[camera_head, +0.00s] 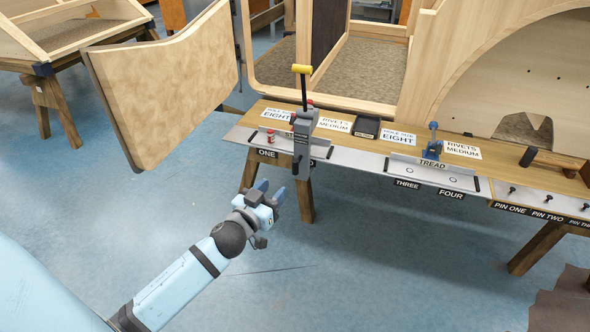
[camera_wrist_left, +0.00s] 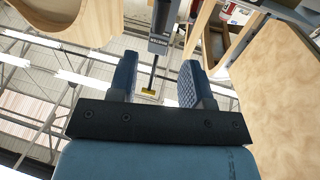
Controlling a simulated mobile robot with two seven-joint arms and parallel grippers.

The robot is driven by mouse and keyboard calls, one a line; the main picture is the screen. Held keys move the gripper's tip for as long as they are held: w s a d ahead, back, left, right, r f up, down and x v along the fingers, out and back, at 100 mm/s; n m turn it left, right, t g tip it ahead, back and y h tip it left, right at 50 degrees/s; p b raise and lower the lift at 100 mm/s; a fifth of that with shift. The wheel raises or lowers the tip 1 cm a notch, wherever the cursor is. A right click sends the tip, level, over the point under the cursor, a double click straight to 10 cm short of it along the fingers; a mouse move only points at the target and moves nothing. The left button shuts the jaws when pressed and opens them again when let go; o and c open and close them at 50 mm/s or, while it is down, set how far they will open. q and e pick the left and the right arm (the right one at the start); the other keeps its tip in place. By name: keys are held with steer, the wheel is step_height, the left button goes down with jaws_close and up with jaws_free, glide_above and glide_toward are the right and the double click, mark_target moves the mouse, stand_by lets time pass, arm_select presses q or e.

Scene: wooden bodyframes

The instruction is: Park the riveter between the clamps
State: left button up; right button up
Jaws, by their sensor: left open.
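The riveter (camera_head: 303,130) is a grey upright tool with a black lever and a yellow crossbar handle. It is at the bench's front edge by the plate marked ONE, and its lower end hangs below the edge. A blue clamp (camera_head: 433,141) stands on the plate marked TREAD to the right. A small red part (camera_head: 270,137) beside the riveter may belong to another clamp. My left gripper (camera_head: 268,190) is open and empty, below and left of the riveter. In the left wrist view the riveter (camera_wrist_left: 161,28) shows beyond the open fingers (camera_wrist_left: 158,86). My right gripper is not in view.
The bench (camera_head: 365,150) carries white label cards, a black tray (camera_head: 367,127), and a plate with pins (camera_head: 545,197) at right. A hammer-like tool (camera_head: 550,160) lies at right. A curved wooden panel (camera_head: 165,85) stands at left. The blue floor before the bench is mostly clear.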

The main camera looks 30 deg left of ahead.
mark_target(294, 168)
arm_select(q)
steer(key=w, duration=0.5)
steer(key=w+b, duration=0.1)
steer(key=w, duration=0.4)
steer(key=shift+a, duration=0.2)
steer(key=shift+w+f, duration=0.1)
steer(key=shift+w, duration=0.6)
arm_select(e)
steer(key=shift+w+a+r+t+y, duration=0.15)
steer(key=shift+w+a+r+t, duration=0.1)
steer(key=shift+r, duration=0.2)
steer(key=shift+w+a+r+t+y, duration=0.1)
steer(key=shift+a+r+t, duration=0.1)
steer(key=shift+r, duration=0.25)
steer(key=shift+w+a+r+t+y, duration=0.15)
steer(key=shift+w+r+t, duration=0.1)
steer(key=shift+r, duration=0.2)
arm_select(q)
steer(key=shift+c, duration=0.2)
jaws_close()
steer(key=shift+d, duration=0.15)
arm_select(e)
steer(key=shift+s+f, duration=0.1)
